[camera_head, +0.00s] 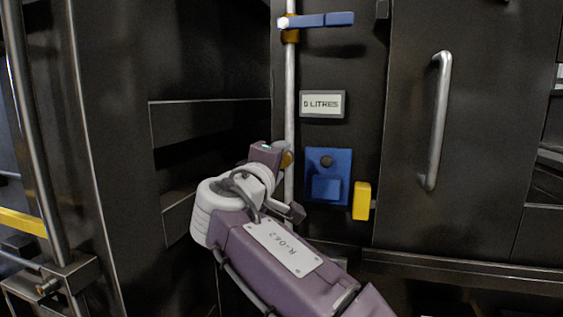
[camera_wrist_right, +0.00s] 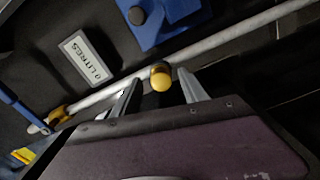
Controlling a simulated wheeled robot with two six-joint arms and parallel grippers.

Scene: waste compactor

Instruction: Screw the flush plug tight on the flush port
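A yellow, round-ended piece, which looks like the flush plug (camera_wrist_right: 161,80), sits at a dark and yellow fitting on the grey pipe, apparently the flush port (camera_wrist_right: 159,67). In the head view only a bit of this yellow fitting (camera_head: 287,159) shows beside my right wrist. My right gripper (camera_wrist_right: 159,77) is open, with one finger on each side of the yellow piece. I cannot tell whether the fingers touch it, nor how far the plug is screwed in. My left gripper is in neither view.
The upright grey pipe (camera_head: 290,85) carries a blue lever (camera_head: 318,20) higher up. A display reading "0 LITRES" (camera_head: 322,104) and a blue holder (camera_head: 341,166) are right of it. A yellow block (camera_head: 361,201) and a door handle (camera_head: 438,120) stick out further right.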

